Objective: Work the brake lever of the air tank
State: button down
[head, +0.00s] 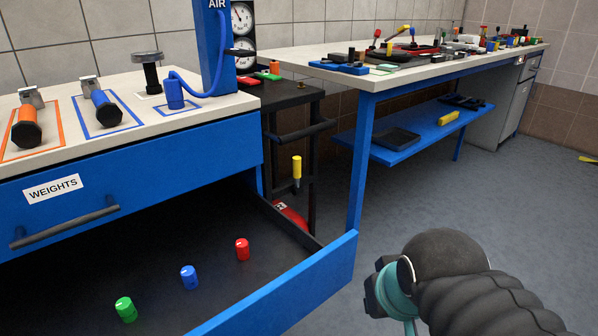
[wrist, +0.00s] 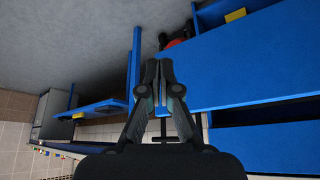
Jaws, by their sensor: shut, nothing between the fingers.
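In the head view, a red rounded body (head: 290,213), which looks like the air tank, shows low behind the open drawer, partly hidden. Above it, a yellow handle (head: 297,167) on a thin metal stem stands upright by the black cart; it may be the brake lever. In the wrist view, a red patch with dark parts (wrist: 178,41) shows beside a blue panel, just beyond my fingertips in the picture. My gripper (wrist: 158,66) is shut and empty, with its fingertips together. I cannot judge its distance from the red body. Its fingers do not show in the head view.
An open drawer (head: 345,262) with several coloured weights juts out in front of the black cart (head: 295,95). A blue-legged workbench (head: 366,130) with a lower shelf (head: 400,155) stands behind.

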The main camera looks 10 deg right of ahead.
aim_at(297, 159)
jog(key=k, duration=0.55)
jog(key=z, duration=0.6)
jog(key=i, duration=1.35)
jog(key=u, duration=0.6)
